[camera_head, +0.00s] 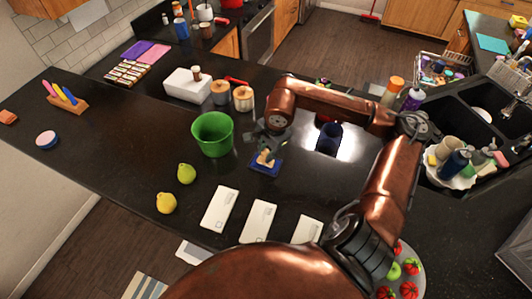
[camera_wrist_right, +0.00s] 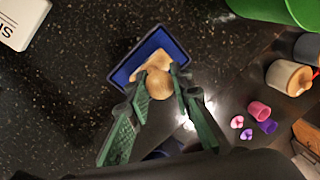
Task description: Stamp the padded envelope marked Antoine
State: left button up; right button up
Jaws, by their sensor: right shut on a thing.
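Three white padded envelopes lie side by side near the counter's front edge: the left one (camera_head: 219,209), the middle one (camera_head: 258,221) and the right one (camera_head: 307,231). I cannot read their names. My right gripper (camera_head: 267,148) is shut on a wooden-handled stamp (camera_wrist_right: 159,83), behind the envelopes. The stamp is over a blue ink pad (camera_wrist_right: 166,40), which also shows in the head view (camera_head: 256,166). I cannot tell whether the stamp touches the pad. The fingers hide part of the stamp. My left gripper is not in view.
A green bucket (camera_head: 212,134) stands left of the pad. Two pears, one green (camera_head: 186,173) and one yellow (camera_head: 166,203), lie left of the envelopes. A dark blue cup (camera_head: 329,137) stands right of the gripper. A fruit plate (camera_head: 413,270) is at lower right.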

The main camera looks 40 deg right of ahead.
jog(key=shift+s, duration=0.1)
dwell(0.4)
jog(key=shift+w+p+v, duration=0.25)
jog(key=shift+p+v, duration=0.2)
jog(key=shift+v, duration=0.65)
jog(key=shift+w+p+v, duration=0.25)
jog(key=shift+p+v, duration=0.25)
jog(key=shift+v, duration=0.65)
jog(key=shift+w+p+v, duration=0.25)
jog(key=shift+p+v, duration=0.2)
jog(key=shift+v, duration=0.65)
jog(key=shift+w+r, duration=0.1)
jog(key=shift+r, duration=0.1)
